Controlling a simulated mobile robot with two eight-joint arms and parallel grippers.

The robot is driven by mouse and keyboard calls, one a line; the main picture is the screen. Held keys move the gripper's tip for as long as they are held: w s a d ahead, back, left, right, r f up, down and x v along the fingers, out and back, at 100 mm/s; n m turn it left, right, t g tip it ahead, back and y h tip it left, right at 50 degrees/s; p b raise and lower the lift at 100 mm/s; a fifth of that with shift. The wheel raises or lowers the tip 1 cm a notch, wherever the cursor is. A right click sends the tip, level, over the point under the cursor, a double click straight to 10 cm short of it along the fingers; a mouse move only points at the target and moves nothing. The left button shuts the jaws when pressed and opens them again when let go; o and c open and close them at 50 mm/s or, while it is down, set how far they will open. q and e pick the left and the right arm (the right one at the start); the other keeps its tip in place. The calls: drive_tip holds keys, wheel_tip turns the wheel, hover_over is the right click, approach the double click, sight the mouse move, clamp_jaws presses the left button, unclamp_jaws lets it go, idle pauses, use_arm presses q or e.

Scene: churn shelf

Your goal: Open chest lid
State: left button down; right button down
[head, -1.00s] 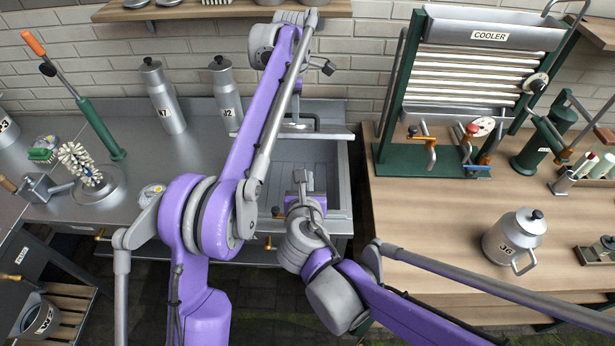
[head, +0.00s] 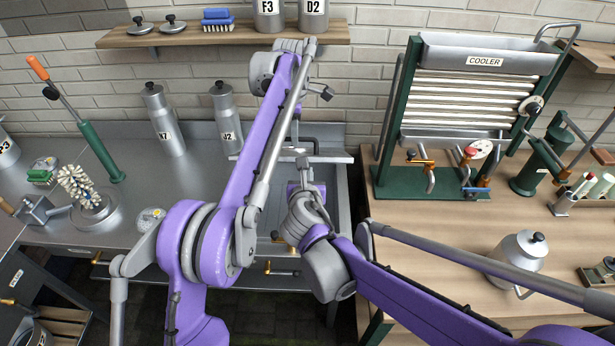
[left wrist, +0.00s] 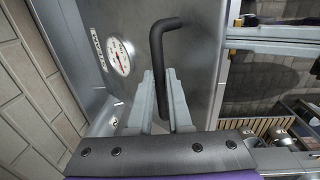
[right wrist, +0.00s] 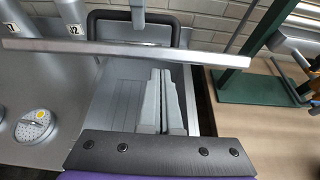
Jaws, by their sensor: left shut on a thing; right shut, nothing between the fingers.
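The steel chest (head: 342,195) stands between the counter and the wooden table. Its lid (head: 330,157) is raised and seen nearly edge-on. The lid edge also crosses the right wrist view (right wrist: 130,51), with the bare chest interior (right wrist: 118,100) below it. In the left wrist view the lid face has a round gauge, and the fingers of my left gripper (left wrist: 160,95) are closed around the black bent handle (left wrist: 157,45). In the head view my left arm hides most of that grip. My right gripper (right wrist: 160,100) is shut and empty, over the chest opening below the lid edge.
Milk cans (head: 165,120) stand on the steel counter left of the chest. The green-framed cooler (head: 465,110) stands on the wooden table (head: 420,225) to the right. A wall shelf (head: 190,34) runs above. A can with a handle (head: 517,255) stands near the table's front.

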use_arm(q)
drive_tip(key=shift+w+f, duration=0.15)
drive_tip(key=shift+f, duration=0.1)
use_arm(e)
drive_tip(key=shift+w+r, duration=0.9)
drive_tip(key=shift+w, duration=0.15)
